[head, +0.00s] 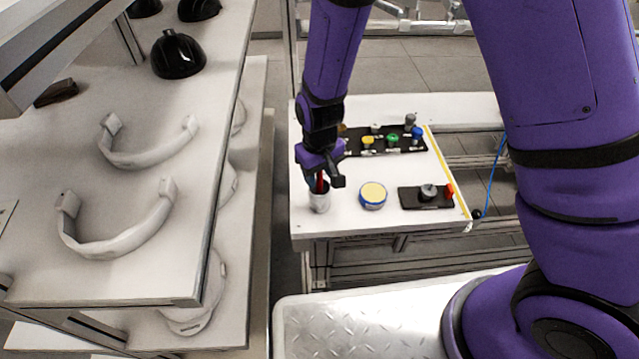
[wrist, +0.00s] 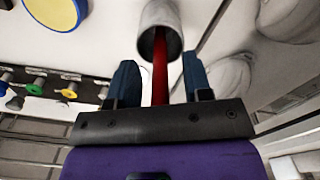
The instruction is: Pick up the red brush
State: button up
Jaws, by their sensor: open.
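The red brush (wrist: 160,72) stands in a small grey-white cup, and its red handle sticks out toward my gripper. In the head view the red handle (head: 320,184) shows just above the cup (head: 319,202), partly hidden by my gripper (head: 323,178). In the wrist view the cup (wrist: 158,16) is at the top centre, with its dark opening facing me. My gripper (wrist: 158,84) is open, with one dark blue finger on each side of the red handle. Neither finger visibly touches the handle. The brush's lower end is hidden inside the cup.
A yellow-topped round tin (head: 373,194) stands right of the cup. A black block with a knob (head: 428,195) is further right. A dark panel with coloured buttons (head: 385,141) lies behind. A shelf with white curved parts (head: 130,240) and black helmet shells (head: 178,56) stands left.

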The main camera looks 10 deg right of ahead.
jog(key=shift+f, duration=0.1)
grip_shut()
notch_tip(320, 180, up, 10)
jog(key=shift+r, duration=0.1)
dwell(0.7)
